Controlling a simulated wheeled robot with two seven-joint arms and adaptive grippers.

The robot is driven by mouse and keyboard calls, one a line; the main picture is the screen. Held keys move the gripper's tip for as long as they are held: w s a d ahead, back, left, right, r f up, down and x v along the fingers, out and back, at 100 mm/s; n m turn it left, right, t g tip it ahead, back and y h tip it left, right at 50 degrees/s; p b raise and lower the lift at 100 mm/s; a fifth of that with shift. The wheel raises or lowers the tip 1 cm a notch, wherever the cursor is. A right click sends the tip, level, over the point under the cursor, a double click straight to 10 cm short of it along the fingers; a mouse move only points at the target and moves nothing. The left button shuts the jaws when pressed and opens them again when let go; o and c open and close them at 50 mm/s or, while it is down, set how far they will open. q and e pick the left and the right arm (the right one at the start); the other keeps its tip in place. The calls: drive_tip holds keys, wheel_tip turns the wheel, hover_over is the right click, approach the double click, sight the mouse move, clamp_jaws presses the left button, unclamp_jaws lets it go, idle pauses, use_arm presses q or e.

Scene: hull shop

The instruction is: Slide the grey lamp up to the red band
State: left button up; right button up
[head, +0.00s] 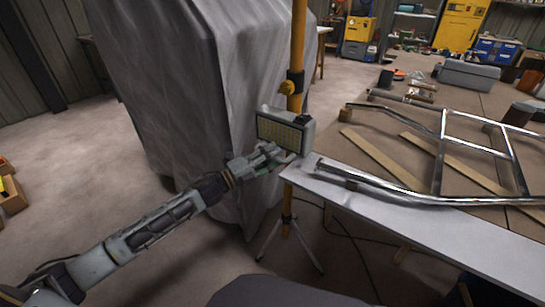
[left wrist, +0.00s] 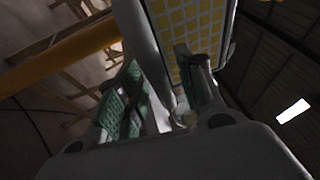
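The grey lamp (head: 283,131) with a yellow grid face is on a yellow pole (head: 298,40), just below a clamp with a dark knob (head: 290,86). The pole's top is out of the picture, and I see no red band. My left gripper (head: 284,158) is at the lamp's lower edge. In the left wrist view, its green-padded fingers (left wrist: 163,95) are apart, with the lamp's grey frame (left wrist: 145,40) between or just beyond them. A gap shows beside the left finger, and firm contact cannot be made out. My right gripper is not in view.
A grey-sheeted bulk (head: 180,90) stands close behind and left of the pole. The pole's tripod legs (head: 305,245) stand below. Floor on the left is mostly clear.

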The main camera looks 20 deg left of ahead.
use_arm(q)
drive_tip(key=shift+w+d, duration=0.1)
drive_tip(key=shift+d, duration=0.05)
clamp_jaws()
idle(0.4)
